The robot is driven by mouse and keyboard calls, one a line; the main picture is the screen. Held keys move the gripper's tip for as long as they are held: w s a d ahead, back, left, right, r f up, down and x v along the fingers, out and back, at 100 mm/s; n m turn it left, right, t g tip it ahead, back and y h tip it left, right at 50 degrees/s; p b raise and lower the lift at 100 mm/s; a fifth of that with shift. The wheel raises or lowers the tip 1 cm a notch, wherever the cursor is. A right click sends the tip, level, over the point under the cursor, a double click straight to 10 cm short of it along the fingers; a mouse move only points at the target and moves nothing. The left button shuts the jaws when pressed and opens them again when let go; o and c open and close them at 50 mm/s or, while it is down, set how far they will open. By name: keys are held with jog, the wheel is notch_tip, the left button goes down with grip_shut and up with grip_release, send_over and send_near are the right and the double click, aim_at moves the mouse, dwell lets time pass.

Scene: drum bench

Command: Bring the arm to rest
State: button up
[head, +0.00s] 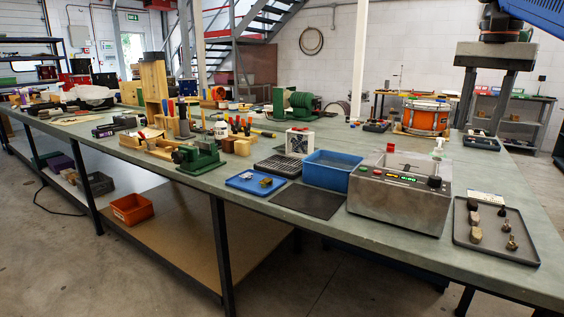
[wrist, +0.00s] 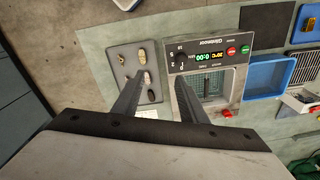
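My gripper (head: 480,130) hangs at the upper right of the head view, fingers pointing down and well apart. It also shows in the wrist view (wrist: 160,75), with nothing between its two dark fingers. It is open and appears to be above the bench (head: 542,268), clear of the things on it. In the wrist view, a dark tray (wrist: 120,56) with several small parts and a steel machine (wrist: 208,58) with a lit display lie beyond the fingers.
The steel machine (head: 400,211), the grey parts tray (head: 522,253), a blue bin (head: 330,172) and a blue tray (head: 238,183) stand along the bench's near side. An orange drum (head: 425,118) stands farther back.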

jog(key=s+a+f+n+t, duration=0.1)
jog(key=s+a+f+n, duration=0.2)
jog(key=f, duration=0.9)
jog(key=s+a+f+n+t, duration=0.1)
jog(key=s+a+f+n, duration=0.2)
jog(key=s+f, duration=0.5)
jog(key=s+a+f+n+t, duration=0.2)
jog(key=s+a+f+n, duration=0.2)
jog(key=f, duration=1.3)
jog(key=shift+s+a, duration=0.65)
jog(key=shift+s, duration=0.55)
